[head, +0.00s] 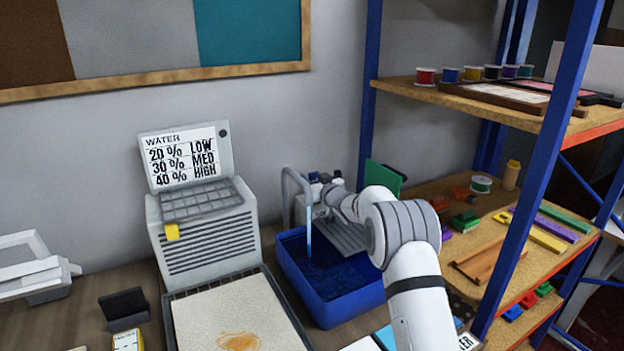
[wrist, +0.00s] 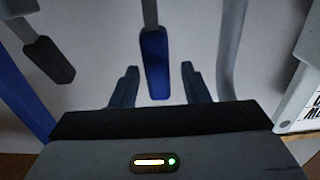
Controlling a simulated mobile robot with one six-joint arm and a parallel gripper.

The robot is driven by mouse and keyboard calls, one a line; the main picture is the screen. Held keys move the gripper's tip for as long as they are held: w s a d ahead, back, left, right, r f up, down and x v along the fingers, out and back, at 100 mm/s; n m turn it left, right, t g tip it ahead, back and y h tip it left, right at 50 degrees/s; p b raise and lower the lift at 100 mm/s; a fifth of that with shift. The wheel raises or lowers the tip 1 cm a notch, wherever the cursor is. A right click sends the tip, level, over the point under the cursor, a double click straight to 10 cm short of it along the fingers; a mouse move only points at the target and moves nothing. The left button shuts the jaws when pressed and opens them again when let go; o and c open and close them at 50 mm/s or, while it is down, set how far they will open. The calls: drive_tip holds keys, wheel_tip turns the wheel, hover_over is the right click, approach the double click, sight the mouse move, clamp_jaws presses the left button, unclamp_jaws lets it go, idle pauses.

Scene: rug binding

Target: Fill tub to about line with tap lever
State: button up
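A blue tub (head: 335,309) stands on the bench under a grey curved tap spout (head: 289,185). A thin light-blue stream (head: 309,235) falls from the spout into the tub. The tub's inside is dark blue; I cannot make out a fill line or the exact level. My gripper is at the tap, small and partly hidden by my arm in the head view. In the wrist view my gripper (wrist: 160,86) is open, its fingers on either side of a blue-handled lever (wrist: 154,62), with gaps on both sides. A black-handled lever (wrist: 48,60) hangs to the left.
A grey machine (head: 208,240) with a water sign (head: 186,158) reading LOW, MED and HIGH stands left of the tub. A tray (head: 172,320) with a stained cream piece lies in front. A blue-framed shelf (head: 540,160) with spools and blocks stands close on the right.

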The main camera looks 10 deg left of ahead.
clamp_jaws()
drive_tip(key=shift+r+p, duration=0.15)
drive_tip(key=shift+p, duration=0.2)
drive_tip(key=p, duration=0.2)
drive_tip(key=shift+w+a+r+g+p, duration=0.2)
drive_tip(key=shift+w+g+p, duration=0.1)
drive_tip(key=shift+g, duration=0.1)
drive_tip(key=p, duration=0.2)
drive_tip(key=shift+w+a+f+g+h+p, duration=0.1)
drive_tip(key=shift+w+a+g+h+p, duration=0.05)
drive_tip(key=shift+g+h+p, duration=0.2)
drive_tip(key=p, duration=0.2)
drive_tip(key=shift+w+a+f+g+h+p, duration=0.15)
drive_tip(key=shift+w+f+g+h+p, duration=0.1)
drive_tip(key=shift+g+h+p, duration=0.1)
drive_tip(key=shift+w+f, duration=0.1)
drive_tip(key=shift+f, duration=0.15)
